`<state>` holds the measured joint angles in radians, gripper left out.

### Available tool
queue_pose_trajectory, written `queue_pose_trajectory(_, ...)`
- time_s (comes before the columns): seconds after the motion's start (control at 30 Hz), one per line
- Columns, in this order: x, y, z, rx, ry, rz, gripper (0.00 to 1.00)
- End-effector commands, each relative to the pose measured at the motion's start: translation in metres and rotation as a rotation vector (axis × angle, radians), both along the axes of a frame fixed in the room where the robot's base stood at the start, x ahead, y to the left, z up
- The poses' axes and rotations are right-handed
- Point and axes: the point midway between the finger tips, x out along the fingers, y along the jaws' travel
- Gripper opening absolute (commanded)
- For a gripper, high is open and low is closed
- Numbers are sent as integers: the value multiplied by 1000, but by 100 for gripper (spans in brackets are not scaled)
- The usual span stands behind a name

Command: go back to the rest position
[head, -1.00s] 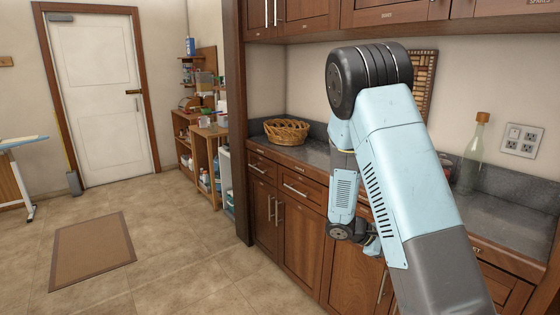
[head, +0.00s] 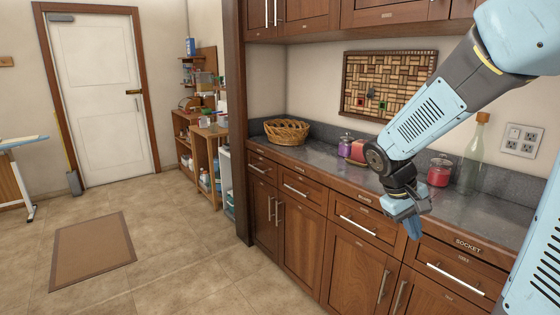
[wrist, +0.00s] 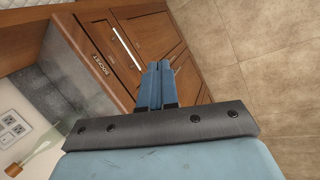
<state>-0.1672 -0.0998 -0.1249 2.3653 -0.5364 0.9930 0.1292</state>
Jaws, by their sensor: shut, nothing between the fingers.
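My gripper (head: 414,226) hangs from my arm at the right in the head view, in front of the drawer fronts and just below the counter's front edge. Its blue fingers point down. In the wrist view my gripper (wrist: 157,66) shows its two fingers side by side, shut, with nothing held. Behind them are the brown cabinet fronts and the tiled floor.
The counter (head: 322,157) holds a wicker basket (head: 286,131), a purple-lidded jar (head: 345,146), a red jar (head: 439,172) and a corked glass bottle (head: 472,155). A cork board (head: 388,84) is on the wall. The floor (head: 195,240) at the left is open, with a brown mat (head: 93,252).

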Motion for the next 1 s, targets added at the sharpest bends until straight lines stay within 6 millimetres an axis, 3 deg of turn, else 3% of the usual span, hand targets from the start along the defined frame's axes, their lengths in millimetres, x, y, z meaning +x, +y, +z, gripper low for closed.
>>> queue_pose_trajectory(0.6, -82, 46, 82, 329, -366, -107, 0)
queue_pose_trajectory(1.0, -121, 71, 111, 467, -546, -126, 0)
